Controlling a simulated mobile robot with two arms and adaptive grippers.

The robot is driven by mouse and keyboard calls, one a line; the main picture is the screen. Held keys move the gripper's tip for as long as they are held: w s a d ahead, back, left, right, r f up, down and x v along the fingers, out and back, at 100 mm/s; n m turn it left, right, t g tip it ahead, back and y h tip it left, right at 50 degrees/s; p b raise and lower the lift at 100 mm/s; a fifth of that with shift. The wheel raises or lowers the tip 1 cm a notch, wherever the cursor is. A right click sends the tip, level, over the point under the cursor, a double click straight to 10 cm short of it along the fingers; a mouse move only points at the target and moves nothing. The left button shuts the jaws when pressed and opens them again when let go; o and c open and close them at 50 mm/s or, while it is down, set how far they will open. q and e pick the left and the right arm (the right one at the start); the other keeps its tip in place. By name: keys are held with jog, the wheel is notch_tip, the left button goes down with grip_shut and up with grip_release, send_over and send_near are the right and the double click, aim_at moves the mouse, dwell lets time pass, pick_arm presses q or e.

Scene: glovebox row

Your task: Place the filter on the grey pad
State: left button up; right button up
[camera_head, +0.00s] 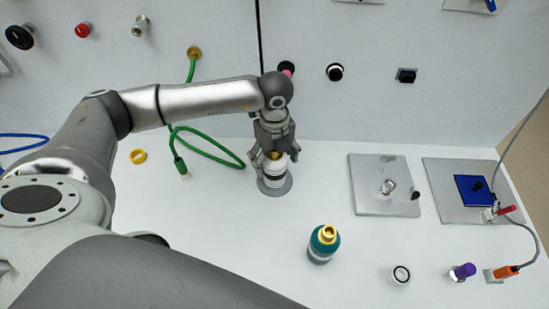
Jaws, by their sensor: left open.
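A white and grey cylinder with a brassy top (273,173), which looks like the filter, stands upright on the round grey pad (286,188) near the back wall. The pad's rim shows around its base. My left gripper (273,157) points down over the cylinder from above. Its fingers are open, one on each side of the cylinder's top. I cannot tell whether they touch it. The fingers and wrist partly hide the top. My right gripper is not in view.
A teal bottle with a yellow ring (323,244) stands to the front right. A green hose (212,153) curls to the left, near a yellow ring (138,156). Grey plates (360,200) and (440,212) lie right, with a white round piece (400,275) and purple-capped vial (462,272) in front.

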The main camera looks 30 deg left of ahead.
pick_arm(q)
notch_tip(320, 180, up, 11)
jog(key=b, duration=0.3)
jog(key=shift+f, duration=0.1)
jog(key=shift+r, duration=0.4)
